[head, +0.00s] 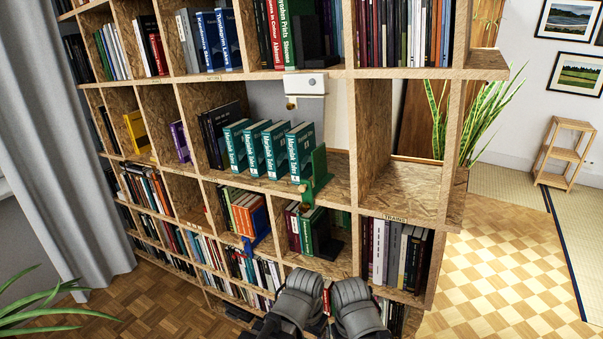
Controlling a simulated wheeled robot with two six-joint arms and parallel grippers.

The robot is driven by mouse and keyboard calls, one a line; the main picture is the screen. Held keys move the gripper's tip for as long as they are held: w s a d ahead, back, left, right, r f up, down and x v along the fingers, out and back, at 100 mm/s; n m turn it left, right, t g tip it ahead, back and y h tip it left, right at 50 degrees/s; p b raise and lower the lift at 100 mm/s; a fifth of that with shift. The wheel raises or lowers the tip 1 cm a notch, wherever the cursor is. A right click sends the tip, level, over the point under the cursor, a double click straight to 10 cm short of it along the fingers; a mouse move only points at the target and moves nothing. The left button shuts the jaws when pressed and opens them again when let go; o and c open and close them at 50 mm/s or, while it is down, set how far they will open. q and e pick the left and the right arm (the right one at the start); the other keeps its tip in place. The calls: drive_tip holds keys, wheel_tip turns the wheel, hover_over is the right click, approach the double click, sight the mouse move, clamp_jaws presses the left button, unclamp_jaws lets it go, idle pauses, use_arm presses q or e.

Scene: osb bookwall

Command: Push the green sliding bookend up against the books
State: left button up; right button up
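The green sliding bookend (319,170) stands upright on the middle shelf, just right of a row of teal books. The rightmost teal book (300,150) is close beside it; I cannot tell whether they touch. The other teal books (255,147) stand to its left with narrow gaps between some of them. The bookend's lower part juts toward the shelf's front edge. Two dark grey rounded parts of my arms show at the bottom centre, well below and in front of the bookend. Neither of my grippers' fingers can be seen.
Dark books (221,133) stand left of the teal row. Right of the bookend the shelf is bare up to a wooden upright (355,140). A white box (305,83) is at the shelf edge above. A blue bookend (258,232) stands on the shelf below. A plant (470,120) is at right.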

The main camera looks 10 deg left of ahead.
sight(301, 190)
use_arm(q)
drive_tip(key=w+d+r+m+t+h, duration=0.25)
drive_tip(key=w+r+h, duration=0.2)
drive_tip(key=w, duration=0.35)
drive_tip(key=w+d+r+m+t+h, duration=0.1)
drive_tip(key=w+d+r+t+h, duration=0.3)
drive_tip(key=w, duration=0.4)
drive_tip(key=w+a+r+n+t+y, duration=0.35)
drive_tip(key=w+a+r+t, duration=0.8)
drive_tip(key=a, duration=0.45)
drive_tip(key=shift+g+h, duration=0.5)
drive_tip(key=shift+g, duration=0.4)
drive_tip(key=shift+a+r+x, duration=0.1)
drive_tip(key=shift+r+x, duration=0.15)
drive_tip(key=shift+x, duration=1.15)
drive_tip(key=shift+a+r+x, duration=0.1)
drive_tip(key=shift+r+x, duration=0.15)
drive_tip(key=shift+x, duration=1.2)
drive_tip(key=shift+r+x, duration=0.2)
drive_tip(key=shift+x, duration=1.2)
clamp_jaws()
